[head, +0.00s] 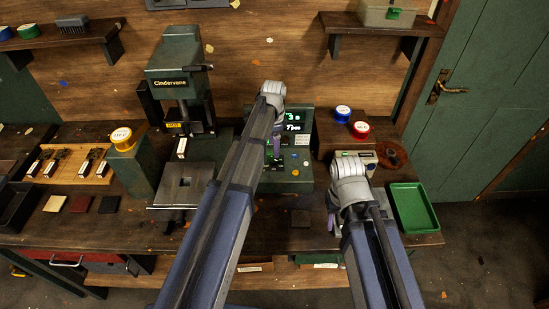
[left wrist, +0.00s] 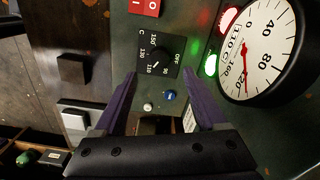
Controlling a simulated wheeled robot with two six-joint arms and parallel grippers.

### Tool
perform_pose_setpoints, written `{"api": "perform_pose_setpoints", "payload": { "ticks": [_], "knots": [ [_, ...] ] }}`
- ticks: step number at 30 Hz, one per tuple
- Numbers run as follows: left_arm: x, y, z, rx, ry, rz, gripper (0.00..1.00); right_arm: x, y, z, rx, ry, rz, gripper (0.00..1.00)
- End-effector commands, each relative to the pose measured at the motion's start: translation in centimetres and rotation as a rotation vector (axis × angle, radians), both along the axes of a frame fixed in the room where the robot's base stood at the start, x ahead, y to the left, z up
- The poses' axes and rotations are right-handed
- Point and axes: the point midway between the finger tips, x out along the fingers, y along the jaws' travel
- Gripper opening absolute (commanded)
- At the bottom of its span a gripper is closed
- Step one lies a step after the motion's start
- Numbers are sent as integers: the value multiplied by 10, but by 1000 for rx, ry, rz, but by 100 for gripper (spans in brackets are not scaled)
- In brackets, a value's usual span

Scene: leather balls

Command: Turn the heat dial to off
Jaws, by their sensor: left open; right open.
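The heat dial (left wrist: 157,60) is a black knob plate on a green panel in the left wrist view, with OFF, 90, 110, 130 and 150 around it. Its white mark appears to point towards 110. My left gripper (left wrist: 160,73) is open, its purple fingers on either side of the dial's lower part; I cannot tell whether they touch it. In the head view my left gripper (head: 275,147) is over the green control box (head: 290,184), where the dial cannot be made out. My right gripper (head: 332,221) is open over the bench's right side.
A round gauge (left wrist: 262,50), a green lamp (left wrist: 211,65) and a red switch (left wrist: 146,6) surround the dial. A Cindervane press (head: 178,75) stands left of the box. A green tray (head: 414,207) lies on the right.

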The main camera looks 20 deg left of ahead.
Motion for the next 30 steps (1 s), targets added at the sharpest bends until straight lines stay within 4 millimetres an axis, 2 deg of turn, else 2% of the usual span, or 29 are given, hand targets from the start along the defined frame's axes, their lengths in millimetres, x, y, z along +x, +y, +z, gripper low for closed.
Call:
{"api": "perform_pose_setpoints", "payload": {
  "ticks": [1, 13, 17, 25, 26, 30],
  "knots": [
    [0, 0, -11, 0, 0, 0, 74, 0, 0, -11, 0, 0, 0, 50],
    [0, 0, -60, 0, 0, 1, 74, 0, 0, -60, 0, 0, -1, 50],
    [0, 0, -65, 0, 0, 1, 74, 0, 0, -66, 0, 0, -2, 50],
    [0, 0, -65, 0, 0, 1, 74, 0, 0, -65, 0, 0, -2, 50],
    [0, 0, -65, 0, 0, 1, 73, 0, 0, -65, 0, 0, -2, 50],
    [0, 0, -65, 0, 0, 1, 57, 0, 0, -65, 0, 0, -1, 50]
  ]
}}
